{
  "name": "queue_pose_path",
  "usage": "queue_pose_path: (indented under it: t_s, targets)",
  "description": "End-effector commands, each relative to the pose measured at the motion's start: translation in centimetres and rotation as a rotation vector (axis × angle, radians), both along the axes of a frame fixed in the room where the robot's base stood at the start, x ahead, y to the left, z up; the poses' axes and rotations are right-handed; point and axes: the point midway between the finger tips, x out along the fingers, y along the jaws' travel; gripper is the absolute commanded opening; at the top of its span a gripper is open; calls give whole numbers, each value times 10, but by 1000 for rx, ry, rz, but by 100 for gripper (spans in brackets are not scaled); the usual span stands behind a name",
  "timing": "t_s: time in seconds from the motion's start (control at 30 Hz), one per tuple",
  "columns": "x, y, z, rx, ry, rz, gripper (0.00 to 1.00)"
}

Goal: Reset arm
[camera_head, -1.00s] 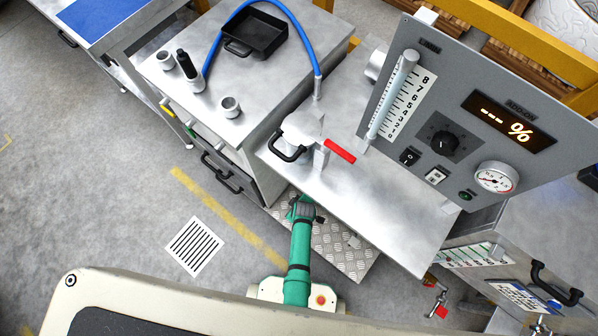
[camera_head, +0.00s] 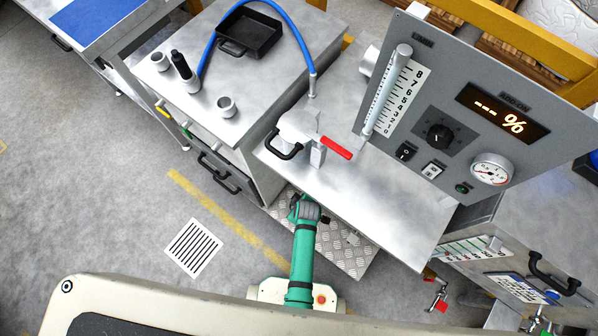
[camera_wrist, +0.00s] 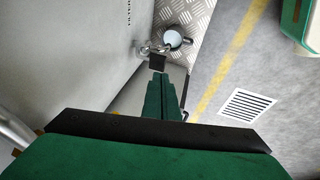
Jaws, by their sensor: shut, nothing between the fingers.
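My green arm (camera_head: 302,255) rises from my base in the head view and ends in a grey joint beside the workbench front, over the tread-plate step. My gripper shows in the wrist view (camera_wrist: 162,98). Its two green fingers lie together, shut and empty, pointing down past a grey cabinet wall (camera_wrist: 75,60) marked with partly visible lettering. A small black block with metal fittings (camera_wrist: 157,62) shows just beyond the fingertips; I cannot tell whether they touch. In the head view the fingers cannot be made out.
A side cabinet (camera_head: 190,70) holds a black tray (camera_head: 249,35) and small cups. Tread plate (camera_head: 340,245) lies below. Floor around the grating (camera_head: 193,247) is clear.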

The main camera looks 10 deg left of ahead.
Motion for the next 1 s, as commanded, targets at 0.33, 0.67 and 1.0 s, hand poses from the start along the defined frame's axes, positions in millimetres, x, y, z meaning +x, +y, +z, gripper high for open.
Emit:
queue_pose_path:
  t_s: [0.33,0.67,1.0]
  targets:
    - [0,1,0,1,0,2,0]
    - [-11,-1,3,8,-26,-34,0]
    - [-75,-23,64,112,-255,-338,0]
